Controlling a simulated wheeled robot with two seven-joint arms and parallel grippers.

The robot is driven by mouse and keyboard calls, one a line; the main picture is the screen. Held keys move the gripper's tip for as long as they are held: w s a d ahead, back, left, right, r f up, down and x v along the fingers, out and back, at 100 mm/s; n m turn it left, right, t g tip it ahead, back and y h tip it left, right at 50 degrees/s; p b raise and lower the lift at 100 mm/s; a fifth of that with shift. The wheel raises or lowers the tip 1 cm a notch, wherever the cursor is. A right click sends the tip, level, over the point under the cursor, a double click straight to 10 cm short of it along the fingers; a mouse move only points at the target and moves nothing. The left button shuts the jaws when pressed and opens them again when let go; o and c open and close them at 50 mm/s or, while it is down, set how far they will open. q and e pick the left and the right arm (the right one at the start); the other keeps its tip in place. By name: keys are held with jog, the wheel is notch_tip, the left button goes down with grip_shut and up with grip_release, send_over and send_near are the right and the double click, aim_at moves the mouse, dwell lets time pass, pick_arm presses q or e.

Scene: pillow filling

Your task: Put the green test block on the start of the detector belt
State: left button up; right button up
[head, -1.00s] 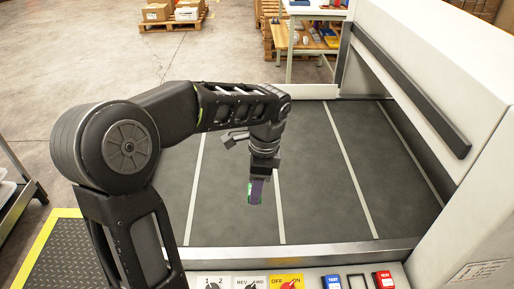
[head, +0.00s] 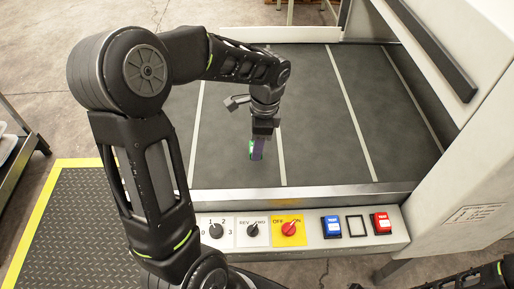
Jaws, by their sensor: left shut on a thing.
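My left gripper (head: 257,146) points down over the dark detector belt (head: 225,95), near its front edge and between two white cross lines. It is shut on the green test block (head: 251,150).
The white detector housing (head: 480,130) stands at the right. The belt is otherwise clear.

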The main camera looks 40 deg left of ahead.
pick_arm(q)
jog(key=shift+f, duration=1.85)
jog(key=shift+f, duration=0.1)
jog(key=o, duration=1.4)
jog(key=r, duration=0.8)
jog(key=d+r, duration=0.1)
jog(key=r, duration=0.3)
jog(key=shift+w+r, duration=0.1)
jog(key=shift+w, duration=0.3)
